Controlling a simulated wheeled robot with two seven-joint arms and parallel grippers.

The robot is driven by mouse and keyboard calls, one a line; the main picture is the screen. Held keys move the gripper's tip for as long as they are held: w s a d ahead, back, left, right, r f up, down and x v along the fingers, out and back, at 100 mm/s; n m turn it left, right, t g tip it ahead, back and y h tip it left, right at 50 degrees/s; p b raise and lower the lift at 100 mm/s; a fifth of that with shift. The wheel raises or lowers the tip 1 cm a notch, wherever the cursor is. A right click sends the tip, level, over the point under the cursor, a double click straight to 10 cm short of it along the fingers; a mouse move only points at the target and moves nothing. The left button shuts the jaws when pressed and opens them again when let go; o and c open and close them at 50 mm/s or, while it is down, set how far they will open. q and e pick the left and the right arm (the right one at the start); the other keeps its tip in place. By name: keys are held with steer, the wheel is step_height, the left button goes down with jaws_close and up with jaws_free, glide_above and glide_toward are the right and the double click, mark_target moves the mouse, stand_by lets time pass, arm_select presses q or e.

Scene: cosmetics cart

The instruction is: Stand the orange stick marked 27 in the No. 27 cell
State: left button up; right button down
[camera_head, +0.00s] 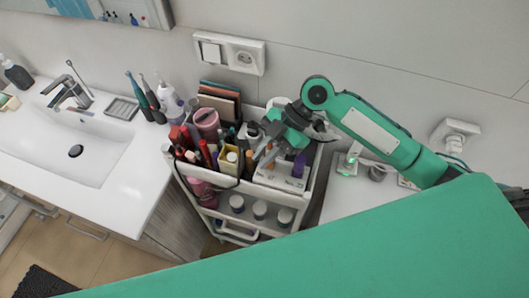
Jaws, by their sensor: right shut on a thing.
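My right gripper (267,141) reaches in from the right over the top of the white cart (315,172) and is shut on a thin orange stick (268,148). The stick points downward, slightly tilted. It is close above or at the back of a low white holder (281,181); I cannot tell whether it touches it. A purple item (299,166) stands at the holder's right side. The numbers on the stick and cells are too small to read, and the gripper hides part of the holder. My left gripper is out of view.
Jars (260,210) stand on the lower shelf. A sink (65,150) is at left. My green arm hides the lower right.

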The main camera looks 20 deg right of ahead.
steer(key=shift+f+b, duration=0.45)
steer(key=shift+f, duration=0.25)
steer(key=c, duration=1.3)
jaws_free()
steer(key=shift+s, duration=0.1)
steer(key=shift+d+r, duration=0.1)
steer(key=shift+r, duration=0.1)
steer(key=shift+w+d+r, duration=0.2)
steer(key=shift+w, duration=0.05)
steer(key=b+v, duration=0.4)
steer(key=v, duration=0.9)
steer(key=shift+s+b, duration=0.25)
steer(key=shift+b, duration=0.05)
steer(key=shift+f, duration=0.15)
